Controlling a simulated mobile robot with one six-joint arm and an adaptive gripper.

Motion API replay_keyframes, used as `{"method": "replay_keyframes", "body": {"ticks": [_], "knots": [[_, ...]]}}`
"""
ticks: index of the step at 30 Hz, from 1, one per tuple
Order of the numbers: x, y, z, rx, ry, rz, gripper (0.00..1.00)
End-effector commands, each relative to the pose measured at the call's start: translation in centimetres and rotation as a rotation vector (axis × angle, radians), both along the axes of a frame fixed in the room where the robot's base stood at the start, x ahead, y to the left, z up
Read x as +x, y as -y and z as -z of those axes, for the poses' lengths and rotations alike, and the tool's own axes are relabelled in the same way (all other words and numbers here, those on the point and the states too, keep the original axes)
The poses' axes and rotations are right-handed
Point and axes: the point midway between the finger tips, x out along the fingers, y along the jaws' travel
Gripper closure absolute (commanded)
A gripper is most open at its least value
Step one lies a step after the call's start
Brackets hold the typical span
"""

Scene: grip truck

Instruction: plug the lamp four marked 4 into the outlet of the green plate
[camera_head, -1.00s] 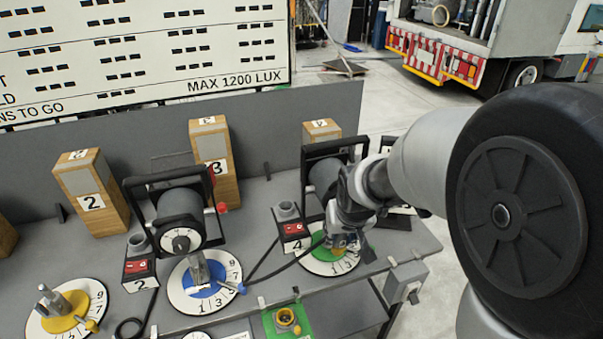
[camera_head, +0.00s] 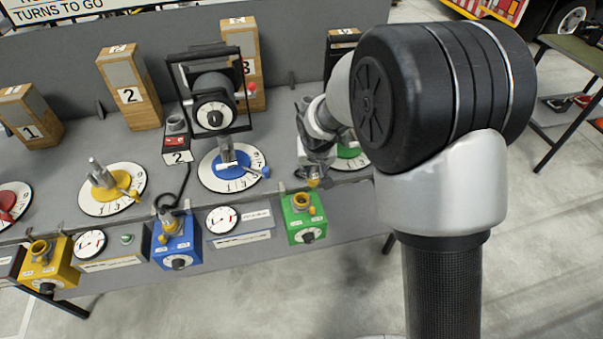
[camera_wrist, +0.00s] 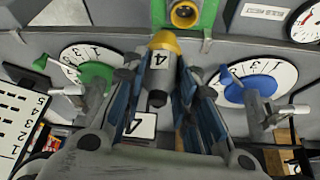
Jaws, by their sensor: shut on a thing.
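My gripper (camera_head: 317,150) is shut on a plug with a yellow tip and a label 4; the plug (camera_wrist: 158,58) lies between my fingers (camera_wrist: 160,92) in the wrist view. Its yellow tip (camera_head: 313,177) shows below my gripper in the head view. The green outlet box (camera_head: 302,226) with a yellow round socket (camera_head: 303,203) is just below and left of the tip, a little apart from it. The socket (camera_wrist: 185,13) is beyond the tip in the wrist view. Lamp four is mostly hidden behind my arm.
The blue outlet box (camera_head: 176,246) holds a plug with a black cable. The yellow outlet box (camera_head: 50,265) stands further left. A lever on the blue dial (camera_head: 235,170) stands left of my gripper; the green dial (camera_head: 352,160) is partly hidden behind my arm.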

Motion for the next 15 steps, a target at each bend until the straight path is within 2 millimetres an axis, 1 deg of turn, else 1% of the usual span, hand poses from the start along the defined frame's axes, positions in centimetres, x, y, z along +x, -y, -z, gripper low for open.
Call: {"method": "replay_keyframes", "body": {"ticks": [1, 3, 5, 11, 15], "knots": [[0.5, -1.4, 0.8, -0.002, 0.001, -0.01, 1.0], [0.9, -2.5, 1.3, -0.002, 0.003, -0.011, 1.0], [1.2, -3.0, 1.5, -0.003, 0.006, -0.012, 1.0], [1.2, -3.3, 2.2, -0.003, 0.006, -0.01, 1.0], [1.2, -3.2, 3.2, -0.003, 0.005, -0.01, 1.0]]}}
